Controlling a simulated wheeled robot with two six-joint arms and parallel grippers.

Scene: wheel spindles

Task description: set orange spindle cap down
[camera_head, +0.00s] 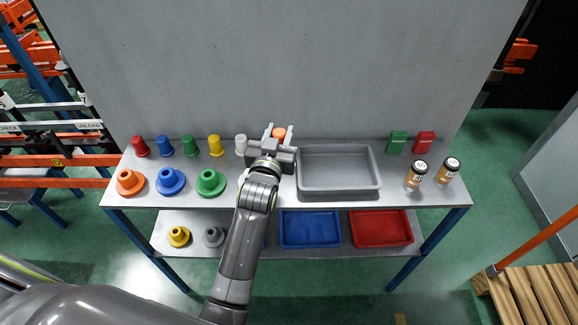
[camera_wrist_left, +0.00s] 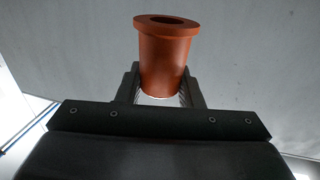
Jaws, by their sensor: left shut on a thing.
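The orange spindle cap (camera_head: 279,132) is at the back of the upper shelf, past the end of the row of caps. In the left wrist view the orange cap (camera_wrist_left: 166,58) is upright, wide rim up, between the fingers. My left gripper (camera_head: 278,136) is shut on it; the gripper also shows in the left wrist view (camera_wrist_left: 162,88). The cap's lower end is hidden in the head view, so I cannot tell whether it touches the shelf. My right gripper is not in view.
Red (camera_head: 139,146), blue (camera_head: 164,146), green (camera_head: 189,146), yellow (camera_head: 215,146) and white (camera_head: 241,145) caps stand left of the gripper. A grey tray (camera_head: 340,190) is close on its right. Orange (camera_head: 130,182), blue (camera_head: 171,181) and green (camera_head: 210,183) spindles stand in front.

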